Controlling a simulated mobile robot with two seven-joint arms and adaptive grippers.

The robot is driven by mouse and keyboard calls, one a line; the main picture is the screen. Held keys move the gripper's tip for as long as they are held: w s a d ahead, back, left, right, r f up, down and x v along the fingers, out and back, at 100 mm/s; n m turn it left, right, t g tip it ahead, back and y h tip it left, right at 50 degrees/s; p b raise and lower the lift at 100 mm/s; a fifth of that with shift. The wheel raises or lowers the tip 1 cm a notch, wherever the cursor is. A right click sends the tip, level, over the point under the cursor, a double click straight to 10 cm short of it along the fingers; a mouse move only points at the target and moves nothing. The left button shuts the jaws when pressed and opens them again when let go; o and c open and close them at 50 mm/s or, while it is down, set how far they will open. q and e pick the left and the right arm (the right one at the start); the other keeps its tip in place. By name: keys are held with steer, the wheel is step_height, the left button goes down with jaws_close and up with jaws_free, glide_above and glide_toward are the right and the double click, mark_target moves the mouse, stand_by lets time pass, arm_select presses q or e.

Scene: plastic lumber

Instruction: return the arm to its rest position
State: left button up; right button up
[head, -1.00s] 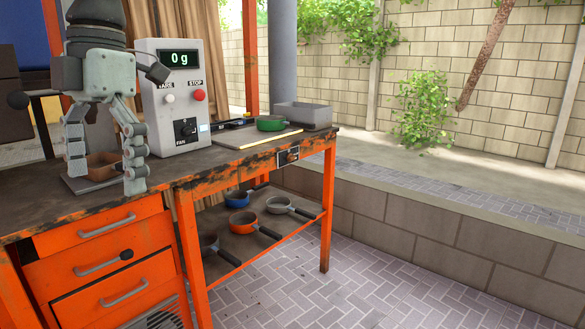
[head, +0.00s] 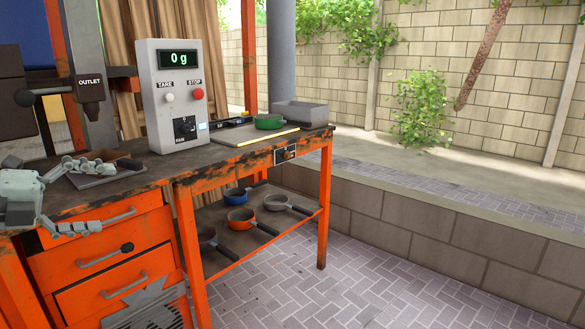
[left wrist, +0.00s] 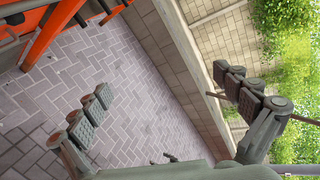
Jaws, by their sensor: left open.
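My left gripper (head: 103,192) is at the left edge of the head view, in front of the workbench's left end. Its two fingers are spread apart and point right, with nothing between them. In the left wrist view the open fingers (left wrist: 162,82) show over paved floor and a block wall. My right gripper is in neither view.
An outlet nozzle (head: 90,88) hangs above. Several pans sit on the lower shelf.

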arm_select(q)
steer(key=s+a+f+n+t+y, duration=0.1)
steer(key=a+f+n+t+y, duration=0.55)
steer(key=a+f+n, duration=0.65)
steer(key=s+f+n+g+y, duration=0.2)
steer(key=s+f+n+y, duration=0.15)
steer(key=f, duration=0.55)
steer(key=s+f+n+g+y, duration=0.3)
steer(key=s+f+n, duration=0.2)
steer(key=f, duration=0.4)
steer(key=s+d+f+n+g+h, duration=0.2)
steer(key=s+d+f+n+g, duration=0.5)
steer(key=s+d+f, duration=1)
steer(key=s+d+g, duration=0.1)
steer(key=d+g, duration=0.1)
steer(key=d, duration=0.2)
steer(key=shift+s+f, duration=0.25)
steer(key=shift+f, duration=0.1)
